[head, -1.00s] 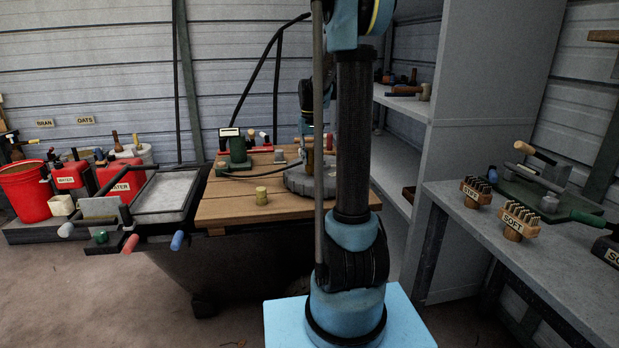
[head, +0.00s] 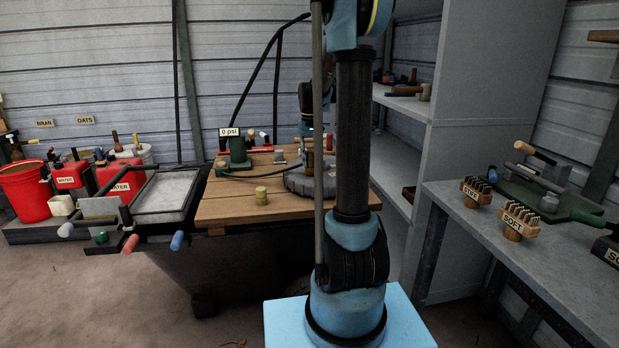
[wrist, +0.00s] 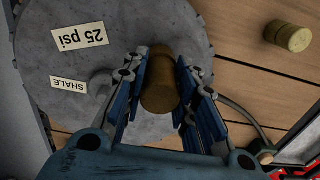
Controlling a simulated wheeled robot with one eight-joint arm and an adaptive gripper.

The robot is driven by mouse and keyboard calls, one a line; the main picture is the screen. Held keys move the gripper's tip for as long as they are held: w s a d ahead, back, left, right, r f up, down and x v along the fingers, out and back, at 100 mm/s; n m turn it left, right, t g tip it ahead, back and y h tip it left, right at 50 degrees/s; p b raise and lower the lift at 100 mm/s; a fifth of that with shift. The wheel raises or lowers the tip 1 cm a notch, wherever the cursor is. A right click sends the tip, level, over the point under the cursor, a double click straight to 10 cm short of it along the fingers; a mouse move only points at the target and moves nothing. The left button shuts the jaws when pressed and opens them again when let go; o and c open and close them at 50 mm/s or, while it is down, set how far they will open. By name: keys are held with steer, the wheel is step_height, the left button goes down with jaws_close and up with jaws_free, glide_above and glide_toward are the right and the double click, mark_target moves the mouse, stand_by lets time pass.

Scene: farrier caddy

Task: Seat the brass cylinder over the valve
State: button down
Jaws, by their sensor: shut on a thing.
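My gripper (wrist: 160,92) is shut on a brass cylinder (wrist: 159,80), which sits between its blue fingers in the wrist view. The cylinder is over or against the grey toothed-edged disc (wrist: 60,95), labelled "25 psi" and "SHALE"; I cannot tell whether it touches. A grey rounded stub (wrist: 98,83) rises from the disc beside the "SHALE" label; I cannot tell whether it is the valve. Anything under the held cylinder is hidden. In the head view my arm partly covers the disc (head: 300,183).
A green gauge stand (head: 238,150) reads "0 psi" at the back. A dark curved hose (wrist: 238,104) lies right of my gripper.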

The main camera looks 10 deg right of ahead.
steer(key=shift+f, duration=0.35)
stand_by(0.3)
steer(key=c, duration=1.2)
jaws_free()
step_height(320, 180, up, 12)
